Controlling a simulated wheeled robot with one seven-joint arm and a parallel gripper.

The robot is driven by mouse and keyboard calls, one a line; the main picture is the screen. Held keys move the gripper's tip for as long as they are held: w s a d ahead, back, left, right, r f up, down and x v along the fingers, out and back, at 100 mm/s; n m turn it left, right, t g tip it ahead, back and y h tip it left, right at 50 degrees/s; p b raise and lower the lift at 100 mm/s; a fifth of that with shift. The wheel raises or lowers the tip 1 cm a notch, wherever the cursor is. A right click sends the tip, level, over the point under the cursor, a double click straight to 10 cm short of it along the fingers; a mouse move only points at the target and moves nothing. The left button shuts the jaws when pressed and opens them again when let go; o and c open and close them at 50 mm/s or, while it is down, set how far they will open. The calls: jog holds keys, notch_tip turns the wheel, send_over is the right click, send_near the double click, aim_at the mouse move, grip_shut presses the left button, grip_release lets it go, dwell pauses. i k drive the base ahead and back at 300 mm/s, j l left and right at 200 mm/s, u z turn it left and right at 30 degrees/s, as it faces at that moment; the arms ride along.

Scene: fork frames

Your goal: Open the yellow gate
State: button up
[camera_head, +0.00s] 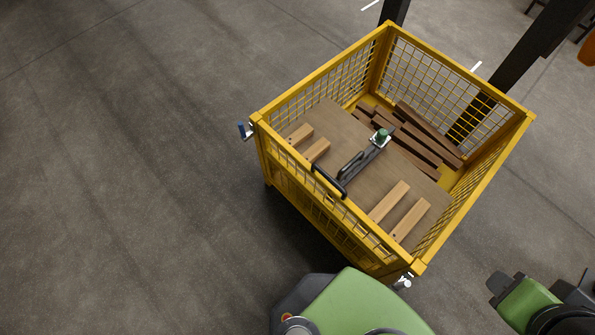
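The yellow gate (300,205) is the mesh front panel of a yellow mesh crate (478,185). It looks shut, its top bar running between the crate's left and near corners. A black curved handle (329,181) shows near the middle of its top edge. A small metal fitting with a blue part (243,131) sticks out at the left corner. Another pale metal fitting (404,282) is at the near corner, close to a green part of my body. I see no gripper fingertips.
Wooden boards with light blocks (393,203) and dark planks (425,140) lie inside the crate, with a grey tool-like piece (363,161) on top. Dark posts (510,65) stand behind it. The grey floor (120,180) left of the crate is clear.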

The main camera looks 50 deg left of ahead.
aim_at(331, 185)
jog(key=u, duration=1.75)
jog(key=i+j, duration=0.35)
jog(key=j, duration=0.15)
jog(key=i+j, duration=0.4)
jog(key=j, duration=0.1)
